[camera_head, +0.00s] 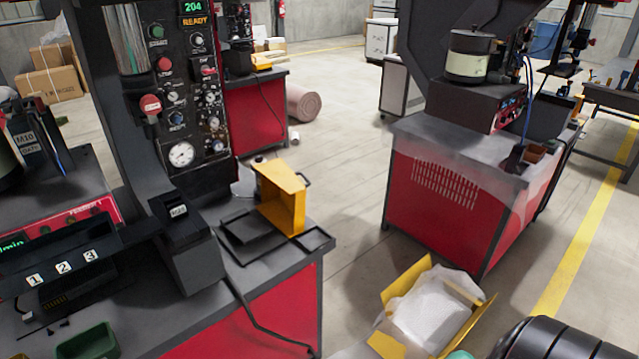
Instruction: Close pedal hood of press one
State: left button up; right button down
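Press one seems to be the dark machine (190,80) at the left, with gauges, knobs and a green "204 READY" display. On the right end of its table stands a yellow hood (282,196) with a dark handle at its top right. The hood looks upright, its flat yellow side standing above a dark, flat tray-like base (252,238). The pedal itself cannot be made out. Neither gripper is in view; only a black ribbed part, probably of my own arm, shows at the bottom right corner.
The red-sided press table (265,310) has a dark cable over its front edge. An open yellow box with white wrapping (432,310) lies on the floor to the right. A second red-sided bench (440,195) stands beyond it.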

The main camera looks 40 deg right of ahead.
aim_at(284, 196)
jog(key=l, duration=0.5)
jog(key=k+l, duration=0.15)
jog(key=l, duration=0.35)
jog(key=l+u, duration=0.1)
jog(key=l, duration=0.35)
jog(key=k+l, duration=0.15)
jog(key=l, duration=0.35)
jog(key=k+l, duration=0.1)
jog(key=l, duration=0.4)
